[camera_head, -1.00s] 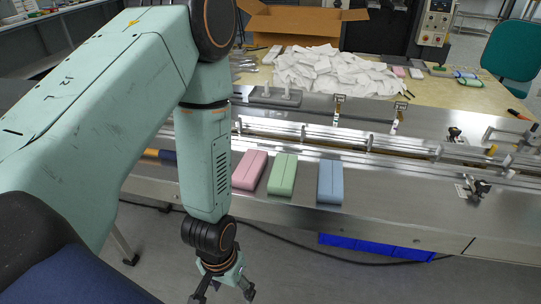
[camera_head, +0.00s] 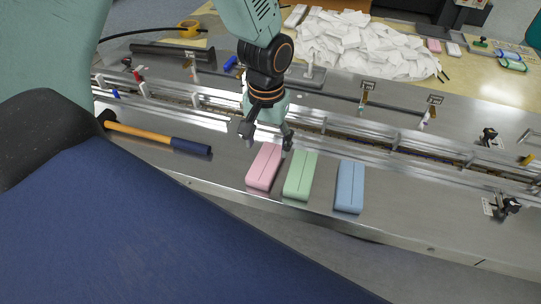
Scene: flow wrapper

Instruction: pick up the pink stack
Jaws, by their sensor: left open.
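The pink stack (camera_head: 264,168) lies on the steel machine top, leftmost in a row of three. The green stack (camera_head: 300,176) is just to its right, with a narrow gap, and the blue stack (camera_head: 350,187) is farther right. My left gripper (camera_head: 268,141) is open, at the far end of the pink stack, with its fingers pointing down. One finger is left of the pink stack's far end and the other is to its right, near the green stack. I cannot tell whether they touch anything. My right gripper is not in view.
A hammer (camera_head: 155,136) lies left of the stacks. A rail and conveyor channel (camera_head: 340,122) runs behind them. A heap of white packets (camera_head: 365,45) lies on the table beyond. The steel top (camera_head: 420,215) right of the blue stack is clear.

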